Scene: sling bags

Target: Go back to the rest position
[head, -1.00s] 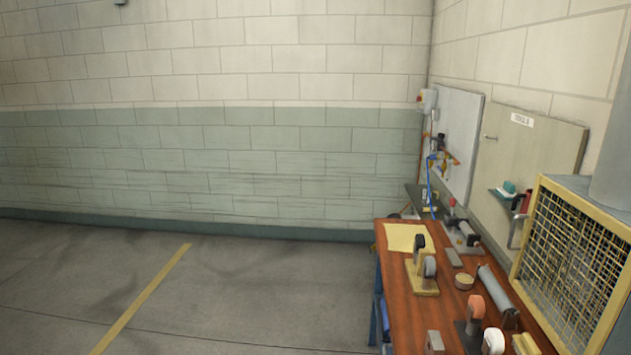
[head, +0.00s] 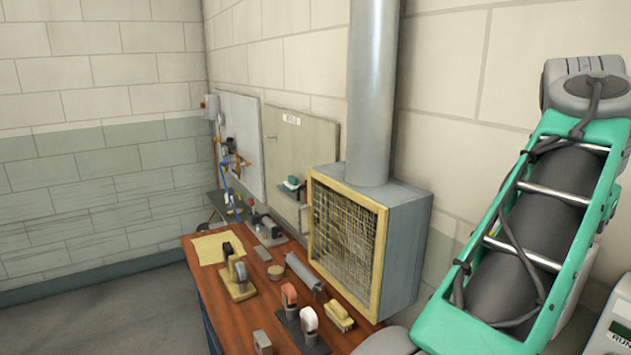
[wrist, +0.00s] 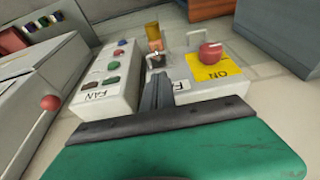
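My gripper (wrist: 157,78) shows in the wrist view as two narrow dark fingers close together, in front of a dark plate and a green body. It looks shut, with nothing visible held. Its fingertips are in front of wall-mounted control boxes; I cannot tell whether they touch anything. A grey box labelled FAN (wrist: 105,82) with red and green buttons is left of the fingers. A red knob on a yellow ON plate (wrist: 214,68) is to the right. In the head view my green arm link (head: 440,325) fills the right side, and my gripper is out of view.
A wooden workbench (head: 218,283) stands along the wall with several tape dispensers and small tools on it. A grey box with a yellow mesh front (head: 408,250) and a thick duct (head: 372,90) rise beside it. The grey floor (head: 110,315) at left is clear.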

